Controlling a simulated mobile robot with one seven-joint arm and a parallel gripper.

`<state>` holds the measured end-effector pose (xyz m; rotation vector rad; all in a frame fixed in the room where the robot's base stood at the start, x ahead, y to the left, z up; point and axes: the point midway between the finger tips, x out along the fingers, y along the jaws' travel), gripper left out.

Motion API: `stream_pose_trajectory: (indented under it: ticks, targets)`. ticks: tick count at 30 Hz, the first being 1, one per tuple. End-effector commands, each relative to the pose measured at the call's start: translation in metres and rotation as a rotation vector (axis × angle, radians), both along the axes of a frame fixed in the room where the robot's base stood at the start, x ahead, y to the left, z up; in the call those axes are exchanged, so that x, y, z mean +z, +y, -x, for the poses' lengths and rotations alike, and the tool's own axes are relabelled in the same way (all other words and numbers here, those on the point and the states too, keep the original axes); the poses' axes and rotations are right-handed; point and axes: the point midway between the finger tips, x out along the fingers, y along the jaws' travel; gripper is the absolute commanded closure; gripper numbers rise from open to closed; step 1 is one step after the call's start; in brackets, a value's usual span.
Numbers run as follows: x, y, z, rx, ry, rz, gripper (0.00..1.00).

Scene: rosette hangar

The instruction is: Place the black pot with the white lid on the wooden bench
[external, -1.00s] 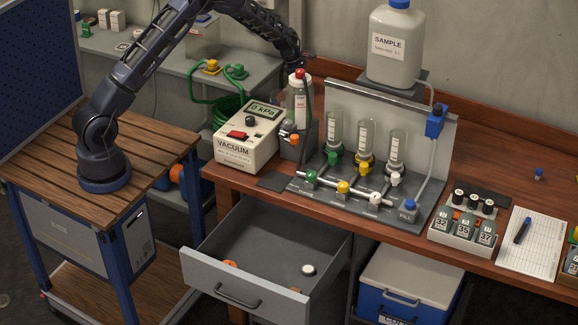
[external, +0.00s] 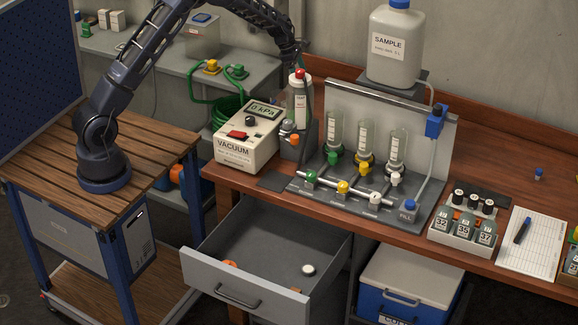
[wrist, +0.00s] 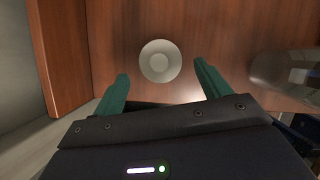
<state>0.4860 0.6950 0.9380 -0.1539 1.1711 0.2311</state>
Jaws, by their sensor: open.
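A small round pot with a white lid and a dark rim (external: 308,269) lies in the open drawer, towards its right side. The wooden bench (external: 480,185) is above the drawer. My gripper is mostly hidden in the external view, behind the red-topped white bottle. In the wrist view my gripper (wrist: 160,88) is open, with its two green fingers apart and nothing held. A pale round disc (wrist: 160,62) shows between and beyond the fingertips, over the brown wood. I cannot tell from its top whether it is a pot lid.
The open drawer (external: 245,292) also holds an orange item. On the bench stand a vacuum gauge (external: 248,138), the bottle (external: 300,100), a manifold rack with tubes (external: 365,185) and a vial holder (external: 465,230).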

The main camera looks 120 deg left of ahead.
Motion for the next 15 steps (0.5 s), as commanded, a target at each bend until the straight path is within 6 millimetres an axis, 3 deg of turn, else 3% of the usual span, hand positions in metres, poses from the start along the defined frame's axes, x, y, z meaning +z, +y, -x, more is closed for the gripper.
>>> stream_pose_trajectory:
  ticks: [6,15]
  targets:
    - [0.036,-0.004,0.014,0.000,-0.001,-0.001,0.24]
    - [0.057,-0.006,0.023,0.000,0.000,0.000,0.24]
